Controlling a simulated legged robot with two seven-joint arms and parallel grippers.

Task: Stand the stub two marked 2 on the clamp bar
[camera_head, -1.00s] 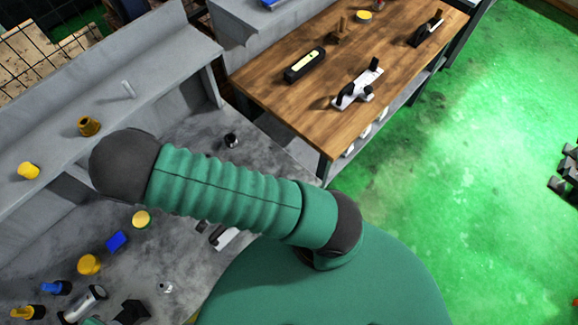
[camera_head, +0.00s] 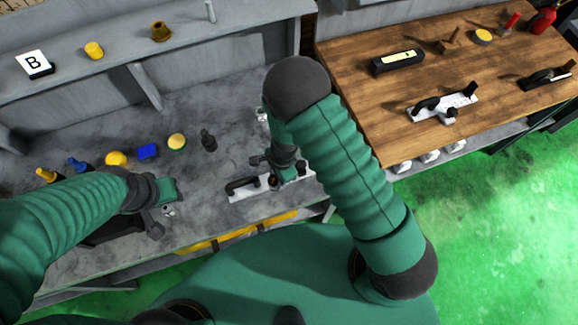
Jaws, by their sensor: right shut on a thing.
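The clamp bar (camera_head: 240,193), a pale bar with dark clamp parts, lies on the grey bench in front of me. My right gripper (camera_head: 274,178) points down directly over it. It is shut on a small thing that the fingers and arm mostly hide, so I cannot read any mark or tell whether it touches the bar. A dark stub-like piece (camera_head: 209,140) stands on the bench to the left of the clamp bar; no number is legible on it. My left gripper (camera_head: 160,212) is low over the bench at the left, its finger opening unclear.
A small silver piece (camera_head: 169,211) lies beside my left gripper. Yellow and blue pieces, including a blue block (camera_head: 148,151), stand behind it. A grey shelf (camera_head: 200,38) runs along the back. A wooden table (camera_head: 370,105) holds more fixtures at the right.

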